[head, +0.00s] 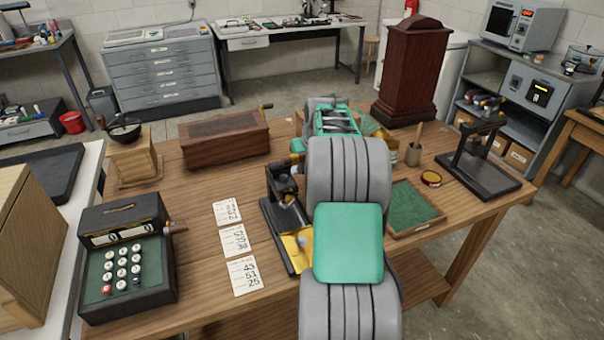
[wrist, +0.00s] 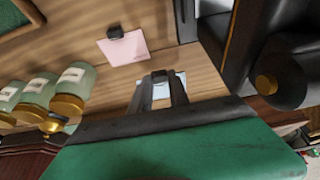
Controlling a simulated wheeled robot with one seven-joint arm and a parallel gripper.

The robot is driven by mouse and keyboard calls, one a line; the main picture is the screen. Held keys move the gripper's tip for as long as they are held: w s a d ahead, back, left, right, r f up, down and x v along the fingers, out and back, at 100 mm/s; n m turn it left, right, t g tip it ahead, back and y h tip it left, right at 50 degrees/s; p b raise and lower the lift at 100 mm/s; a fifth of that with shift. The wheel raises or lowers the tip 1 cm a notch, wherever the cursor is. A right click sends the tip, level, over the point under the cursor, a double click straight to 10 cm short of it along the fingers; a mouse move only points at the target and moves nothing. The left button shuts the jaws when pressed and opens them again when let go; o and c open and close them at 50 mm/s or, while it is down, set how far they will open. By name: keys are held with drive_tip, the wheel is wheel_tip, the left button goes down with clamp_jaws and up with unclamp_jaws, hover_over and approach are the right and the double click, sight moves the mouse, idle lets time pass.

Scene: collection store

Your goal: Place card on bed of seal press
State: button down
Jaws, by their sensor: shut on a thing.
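In the wrist view my gripper (wrist: 160,78) is shut on a pale card (wrist: 161,92), seen between and just beside the dark fingers. The fingertips and card are hidden behind my arm in the head view. A black press (head: 480,155) with a flat dark base stands at the table's right end. Another black device (head: 284,190) stands left of my arm, with a yellow piece at its front; my arm partly hides it. I cannot tell for sure which is the seal press. In the wrist view a dark machine with a brass knob (wrist: 266,85) is at right.
A pink card (wrist: 122,48) lies under a small black piece, with jars (wrist: 74,77) to its left. Handwritten cards (head: 235,240), a keyed machine (head: 124,255), a wooden box (head: 225,138), a green-lined tray (head: 413,208) and a tall wooden case (head: 411,70) crowd the table.

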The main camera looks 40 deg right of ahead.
sight(301, 184)
drive_tip(key=x, duration=0.6)
drive_tip(key=shift+w+a, duration=0.1)
drive_tip(key=shift+a, duration=0.2)
drive_tip(key=shift+f, duration=0.3)
drive_tip(key=c, duration=1.3)
unclamp_jaws()
drive_tip(key=shift+r, duration=0.1)
drive_tip(key=shift+o, duration=0.2)
drive_tip(key=shift+r, duration=0.5)
drive_tip(key=shift+o, duration=0.3)
drive_tip(key=v, duration=1)
drive_tip(key=shift+s+r, duration=0.3)
drive_tip(key=shift+s, duration=0.1)
drive_tip(key=shift+o, duration=0.3)
drive_tip(key=p+x, duration=0.2)
drive_tip(key=x, duration=0.9)
drive_tip(key=shift+w+f, duration=0.25)
drive_tip(key=shift+f, duration=0.1)
